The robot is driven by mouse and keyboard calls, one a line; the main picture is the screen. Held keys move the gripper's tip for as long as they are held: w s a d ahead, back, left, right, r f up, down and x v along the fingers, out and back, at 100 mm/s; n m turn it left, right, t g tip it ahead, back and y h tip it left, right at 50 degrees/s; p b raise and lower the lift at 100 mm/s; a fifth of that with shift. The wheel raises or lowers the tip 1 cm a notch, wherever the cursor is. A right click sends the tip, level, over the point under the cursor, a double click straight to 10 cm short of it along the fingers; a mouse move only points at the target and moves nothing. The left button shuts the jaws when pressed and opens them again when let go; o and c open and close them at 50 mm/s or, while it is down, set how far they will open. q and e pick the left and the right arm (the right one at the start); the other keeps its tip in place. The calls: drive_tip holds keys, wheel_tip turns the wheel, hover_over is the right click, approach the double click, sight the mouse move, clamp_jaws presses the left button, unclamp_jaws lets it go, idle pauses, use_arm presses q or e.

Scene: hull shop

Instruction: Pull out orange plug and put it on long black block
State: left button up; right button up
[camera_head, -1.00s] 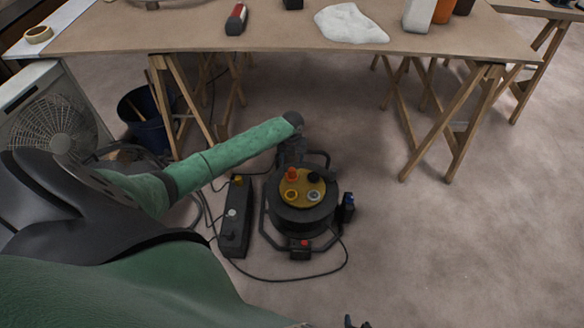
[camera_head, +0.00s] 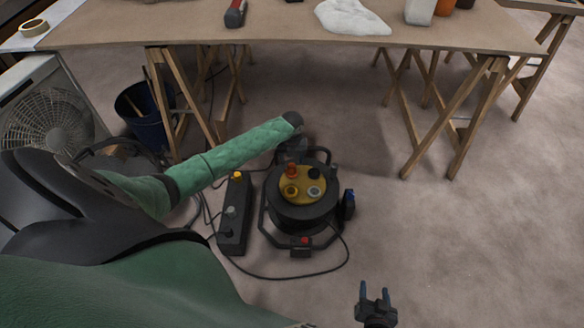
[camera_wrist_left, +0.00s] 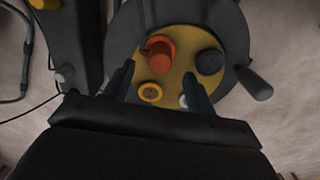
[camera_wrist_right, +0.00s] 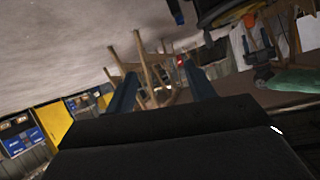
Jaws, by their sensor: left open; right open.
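The orange plug (camera_head: 291,170) sits in the yellow top face (camera_head: 302,183) of a black cable reel on the floor. In the left wrist view the orange plug (camera_wrist_left: 158,54) stands between and beyond the fingers of my open left gripper (camera_wrist_left: 158,88), with no contact visible. In the head view my left gripper (camera_head: 291,150) is at the reel's far side, its fingers hard to make out. The long black block (camera_head: 234,222) lies on the floor left of the reel, with a yellow piece at its far end. My right gripper (camera_head: 375,295) is open and empty, low in the picture.
A black plug (camera_head: 314,173) and two round sockets share the yellow face. A black cable (camera_head: 300,278) loops on the floor. A wooden trestle table (camera_head: 280,36) stands behind, with a blue bucket (camera_head: 145,115) and fan (camera_head: 45,125) at left. The floor at right is clear.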

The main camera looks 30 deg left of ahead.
sight(292, 166)
use_arm(q)
drive_tip(key=shift+f+b, duration=0.75)
drive_tip(key=shift+f, duration=0.05)
wheel_tip(292, 166, down, 4)
drive_tip(key=shift+r+b, duration=0.2)
drive_tip(key=shift+b, duration=0.4)
drive_tip(key=shift+f, duration=0.35)
use_arm(e)
drive_tip(key=w+r+t, duration=0.2)
drive_tip(key=r+t, duration=0.2)
drive_tip(key=r, duration=0.6)
drive_tip(key=w+r+t+y, duration=0.1)
drive_tip(key=w+r+t, duration=0.1)
drive_tip(key=r, duration=0.9)
drive_tip(key=w+r+t+y, duration=0.1)
drive_tip(key=r+t, duration=0.4)
drive_tip(key=r, duration=0.5)
drive_tip(key=shift+w+d+r+t, duration=0.3)
drive_tip(key=shift+w+r, duration=0.05)
drive_tip(key=shift+w, duration=0.05)
use_arm(q)
drive_tip(key=shift+p, duration=0.6)
use_arm(e)
drive_tip(key=shift+r, duration=0.65)
use_arm(q)
clamp_jaws()
drive_tip(key=shift+r, duration=0.1)
